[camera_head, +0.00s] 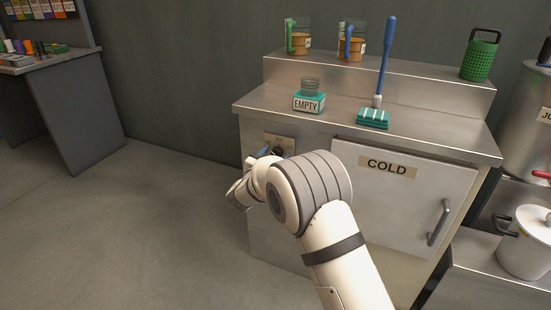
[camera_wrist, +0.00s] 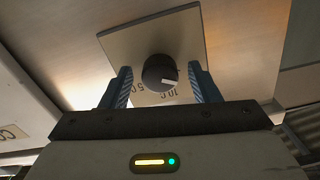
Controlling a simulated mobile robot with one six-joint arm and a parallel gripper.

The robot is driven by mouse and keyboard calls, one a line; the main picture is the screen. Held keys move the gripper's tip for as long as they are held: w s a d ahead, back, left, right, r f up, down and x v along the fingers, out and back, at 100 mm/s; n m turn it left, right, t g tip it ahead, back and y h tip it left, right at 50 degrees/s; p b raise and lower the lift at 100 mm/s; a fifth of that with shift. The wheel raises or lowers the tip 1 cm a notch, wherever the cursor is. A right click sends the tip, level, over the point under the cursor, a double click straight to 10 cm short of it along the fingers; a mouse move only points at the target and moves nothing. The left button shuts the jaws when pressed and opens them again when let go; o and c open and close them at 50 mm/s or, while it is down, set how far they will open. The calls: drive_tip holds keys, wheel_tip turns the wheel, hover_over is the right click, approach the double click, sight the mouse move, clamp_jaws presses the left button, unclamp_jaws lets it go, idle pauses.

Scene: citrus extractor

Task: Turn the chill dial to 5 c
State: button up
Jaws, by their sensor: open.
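The chill dial (camera_wrist: 160,70) is a round black knob with a white pointer mark, on a square metal plate (camera_wrist: 183,32) on the cabinet front. In the wrist view the plate looks turned over, with "5 C" at the lower left of the knob and what looks like "10 C" below it. The white mark points to the lower right, nearer the "10 C" label. My gripper (camera_wrist: 161,73) is open, one blue finger on each side of the knob, with visible gaps. In the head view the plate (camera_head: 286,139) shows above my wrist, which hides part of the dial.
The cold cabinet door (camera_head: 400,205) with its vertical handle (camera_head: 439,223) is shut, right of the dial. The floor on the left is clear.

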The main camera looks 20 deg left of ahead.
drive_tip(key=c, duration=1)
drive_tip(key=shift+m, duration=0.3)
drive_tip(key=m+b, duration=0.8)
drive_tip(key=m, duration=1.5)
drive_tip(key=shift+f, duration=0.1)
drive_tip(key=shift+m, duration=0.3)
